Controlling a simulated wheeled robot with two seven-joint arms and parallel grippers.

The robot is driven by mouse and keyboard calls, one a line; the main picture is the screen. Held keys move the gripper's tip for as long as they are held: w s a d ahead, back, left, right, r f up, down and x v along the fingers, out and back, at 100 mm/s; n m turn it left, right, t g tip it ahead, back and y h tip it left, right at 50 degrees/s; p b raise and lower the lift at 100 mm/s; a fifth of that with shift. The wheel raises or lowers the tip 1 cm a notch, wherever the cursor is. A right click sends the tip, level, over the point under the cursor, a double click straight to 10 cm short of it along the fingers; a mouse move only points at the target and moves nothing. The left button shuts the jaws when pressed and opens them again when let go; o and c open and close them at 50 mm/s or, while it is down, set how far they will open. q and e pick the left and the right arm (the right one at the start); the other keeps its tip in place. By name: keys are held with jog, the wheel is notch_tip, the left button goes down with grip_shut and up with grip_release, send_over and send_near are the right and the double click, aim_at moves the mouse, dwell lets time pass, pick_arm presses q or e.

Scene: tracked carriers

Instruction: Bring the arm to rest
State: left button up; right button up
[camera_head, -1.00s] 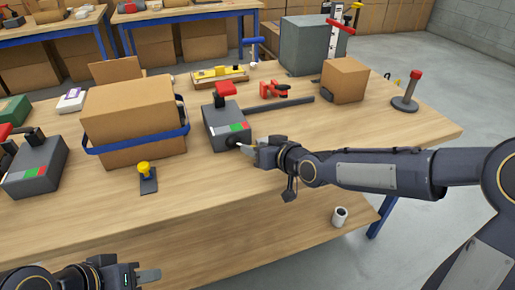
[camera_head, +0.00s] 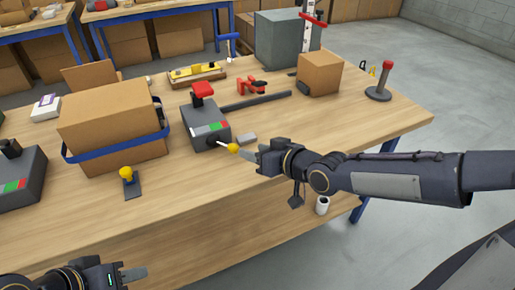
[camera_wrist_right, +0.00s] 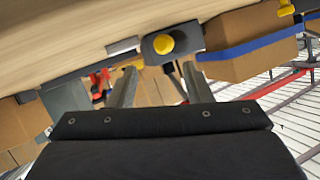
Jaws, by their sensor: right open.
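My right gripper (camera_head: 252,160) is over the table's front part, at the right of a grey control box (camera_head: 203,125) with a red top. It is open and empty. A lever with a yellow ball knob (camera_head: 232,148) sticks out of that box, just left of the fingertips with a small gap. In the right wrist view the yellow knob (camera_wrist_right: 163,44) shows ahead of the open fingers (camera_wrist_right: 158,80). My left gripper (camera_head: 130,275) is low at the bottom left, in front of the table; its jaw opening is not clear.
On the wooden table (camera_head: 300,150) stand a strapped carton (camera_head: 110,115), a yellow-knobbed plate (camera_head: 128,180), a small carton (camera_head: 320,73), a dark bar (camera_head: 255,101) and a red-topped post (camera_head: 382,80). A white roll (camera_head: 322,205) lies lower, beneath my right arm. The floor at right is clear.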

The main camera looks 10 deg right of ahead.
dwell(0.4)
jog(key=shift+s+d+f, duration=0.1)
jog(key=shift+s+d, duration=0.1)
jog(key=shift+d, duration=0.1)
jog(key=s+d+f+m+g+h, duration=0.25)
jog(key=s+d+h, duration=0.35)
jog(key=s+d, duration=0.45)
jog(key=s+d+m+g+y, duration=0.1)
jog(key=s+d+m+g, duration=0.2)
jog(key=s, duration=1.2)
notch_tip(320, 180, up, 17)
jog(key=p, duration=1.7)
jog(key=shift+p, duration=0.35)
jog(key=shift+w+a, duration=0.1)
